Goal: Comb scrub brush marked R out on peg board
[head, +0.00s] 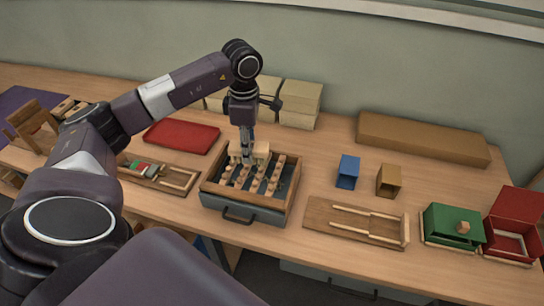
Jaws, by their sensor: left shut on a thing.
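My left gripper (247,158) reaches down over the back of a grey, wood-rimmed box (240,212) with a dark handle on its front. It is shut on a pale wooden block (262,151), small in view and partly hidden by the fingers. Rows of small pale pegs or blocks (257,180) stand inside the box below the fingers. I cannot read an R mark on anything, so I cannot tell for sure which piece is the scrub brush. Whether the held block touches the rows is unclear. My right gripper is not in view.
A slatted board (340,229), blue box (347,170), tan box (389,180), green box (453,228) and red box (513,210) stand right. Pale boxes (300,100) stand behind.

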